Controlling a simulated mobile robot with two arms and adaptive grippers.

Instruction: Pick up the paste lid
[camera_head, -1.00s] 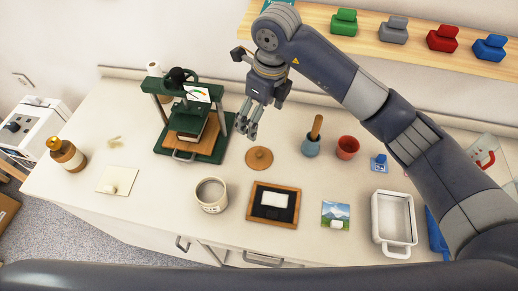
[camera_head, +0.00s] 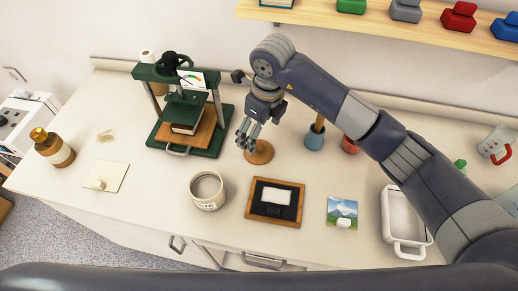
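A cream paste pot (camera_head: 207,191), open at the top, stands in front and to the left of the lid. My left gripper is out of view.
A green press (camera_head: 190,110) stands to the left of my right gripper. A wood-framed black board (camera_head: 275,203) lies in front of the lid. A blue pot (camera_head: 314,140) and a red pot (camera_head: 349,145) stand to the right, near my arm. A white tray (camera_head: 404,248) sits further right.

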